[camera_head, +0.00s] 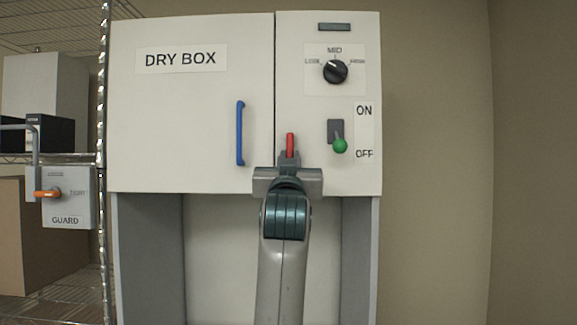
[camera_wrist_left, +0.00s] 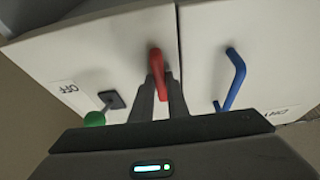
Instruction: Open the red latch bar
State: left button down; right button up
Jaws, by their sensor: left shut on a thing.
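The red latch bar (camera_head: 290,144) is on the dry box front, close to the door's right edge. It stands upright in the head view. My left gripper (camera_head: 289,157) is shut on it from below, and the arm hides the bar's lower part. In the left wrist view the red bar (camera_wrist_left: 157,66) shows between the two dark fingers (camera_wrist_left: 160,92). The dry box door (camera_head: 190,105) looks closed, with a blue handle (camera_head: 240,133) left of the latch. My right gripper is not in view.
A black knob (camera_head: 335,71) and a green-tipped switch (camera_head: 340,145) sit on the panel right of the latch. A guard box (camera_head: 68,197) with an orange lever stands at the left by a wire shelf post (camera_head: 104,120). Plain wall lies to the right.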

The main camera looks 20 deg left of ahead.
pick_arm(q)
jog(key=shift+f+n, duration=0.1)
jog(key=shift+n, duration=0.2)
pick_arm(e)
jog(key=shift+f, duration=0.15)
pick_arm(q)
jog(key=c, duration=1.7)
grip_release()
